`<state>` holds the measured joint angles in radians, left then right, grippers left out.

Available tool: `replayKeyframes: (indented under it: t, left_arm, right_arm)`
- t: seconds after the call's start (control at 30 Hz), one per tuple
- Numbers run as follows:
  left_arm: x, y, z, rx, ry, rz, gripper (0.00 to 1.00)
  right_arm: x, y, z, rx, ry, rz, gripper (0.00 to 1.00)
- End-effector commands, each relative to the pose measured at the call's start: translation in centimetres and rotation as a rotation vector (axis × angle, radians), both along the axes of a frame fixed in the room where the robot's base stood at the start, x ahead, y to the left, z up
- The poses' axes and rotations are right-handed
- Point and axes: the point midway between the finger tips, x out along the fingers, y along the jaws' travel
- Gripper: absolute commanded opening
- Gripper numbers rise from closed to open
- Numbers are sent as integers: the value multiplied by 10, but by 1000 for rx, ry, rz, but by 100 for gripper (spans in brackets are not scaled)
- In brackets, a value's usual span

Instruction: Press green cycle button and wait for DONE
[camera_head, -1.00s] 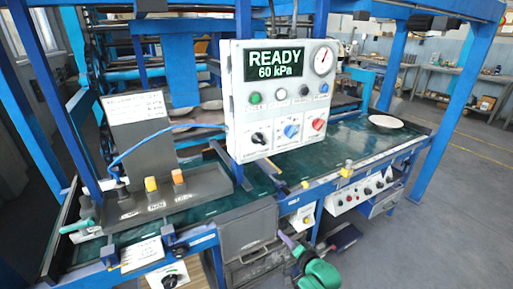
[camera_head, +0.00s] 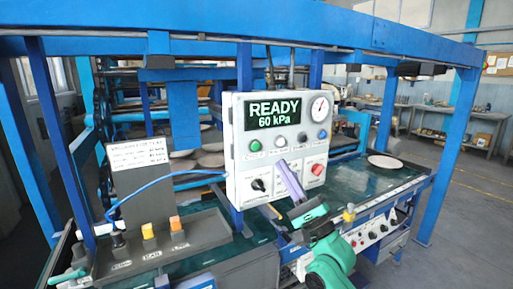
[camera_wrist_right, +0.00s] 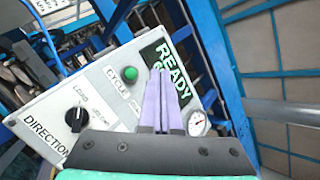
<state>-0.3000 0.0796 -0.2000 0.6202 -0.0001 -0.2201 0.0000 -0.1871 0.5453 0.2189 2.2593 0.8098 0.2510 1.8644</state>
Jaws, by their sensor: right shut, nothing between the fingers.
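The white control box (camera_head: 240,185) stands in the middle of the head view. Its display (camera_head: 272,114) reads READY, 60 kPa. The green cycle button (camera_head: 256,146) sits below the display at the left; in the right wrist view the green button (camera_wrist_right: 131,73) is labelled CYCLE. My right gripper (camera_head: 283,163) is shut and empty, in front of the panel, to the right of and lower than the green button. In the right wrist view its purple fingers (camera_wrist_right: 168,90) lie together, to the right of the button, overlapping the display. My left gripper is not in view.
The panel also has a gauge (camera_head: 320,107), a black DIRECTION knob (camera_head: 258,185) and a red knob (camera_head: 317,169). A blue hose (camera_head: 155,183) runs to a grey stand at left. A round plate (camera_head: 385,162) lies on the green conveyor at right. Blue frame posts surround the machine.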

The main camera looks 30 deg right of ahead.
Motion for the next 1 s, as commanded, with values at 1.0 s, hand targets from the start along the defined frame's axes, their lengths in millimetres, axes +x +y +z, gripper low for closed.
replayKeyframes:
  t: [1.0]
  left_arm:
    - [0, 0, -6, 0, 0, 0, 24]
  right_arm:
    - [63, 3, 11, 23, -31, 37, 0]
